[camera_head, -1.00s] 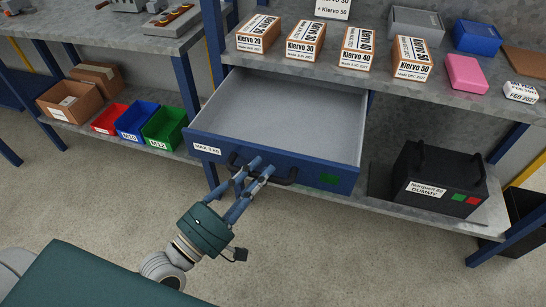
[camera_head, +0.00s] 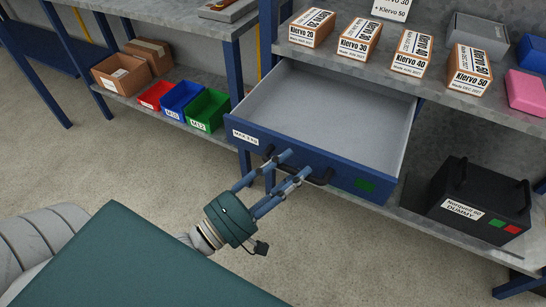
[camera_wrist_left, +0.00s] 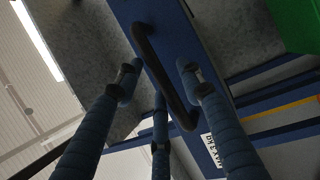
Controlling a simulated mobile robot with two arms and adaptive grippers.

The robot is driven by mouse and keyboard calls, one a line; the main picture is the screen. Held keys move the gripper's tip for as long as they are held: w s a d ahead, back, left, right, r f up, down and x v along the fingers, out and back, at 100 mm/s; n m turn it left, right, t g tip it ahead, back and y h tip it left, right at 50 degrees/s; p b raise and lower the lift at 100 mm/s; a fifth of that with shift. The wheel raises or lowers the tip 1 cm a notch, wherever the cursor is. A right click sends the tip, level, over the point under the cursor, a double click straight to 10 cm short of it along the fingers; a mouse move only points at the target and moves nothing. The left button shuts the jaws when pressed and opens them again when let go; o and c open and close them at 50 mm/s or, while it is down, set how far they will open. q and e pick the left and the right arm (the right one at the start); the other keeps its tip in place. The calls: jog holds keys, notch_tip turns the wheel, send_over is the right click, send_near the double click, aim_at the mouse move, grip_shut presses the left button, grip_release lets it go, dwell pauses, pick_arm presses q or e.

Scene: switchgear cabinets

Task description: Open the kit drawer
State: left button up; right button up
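The kit drawer (camera_head: 345,169) is blue with a grey, empty inside and stands pulled well out from under the bench top. Its front has a "MAX 3 kg" label at the left and a green patch at the right. The black bar handle (camera_head: 322,181) is on the front; it also shows in the left wrist view (camera_wrist_left: 163,75). My left gripper (camera_head: 294,164) is at the handle, its fingers spread apart. In the left wrist view the fingers (camera_wrist_left: 160,73) lie on both sides of the handle with gaps visible; contact is unclear. My right gripper is not in view.
Several Kiervo boxes (camera_head: 358,39) stand on the bench above the drawer. A black "DUMMY" case (camera_head: 470,208) sits on the lower shelf at right. Red, blue and green bins (camera_head: 207,110) and cardboard boxes (camera_head: 121,74) are at left. The floor in front is clear.

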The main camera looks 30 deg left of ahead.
pick_arm(q)
jog(key=v, duration=1.1)
jog(key=shift+s, duration=0.2)
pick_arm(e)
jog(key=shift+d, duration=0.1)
pick_arm(q)
jog(key=shift+a, duration=0.1)
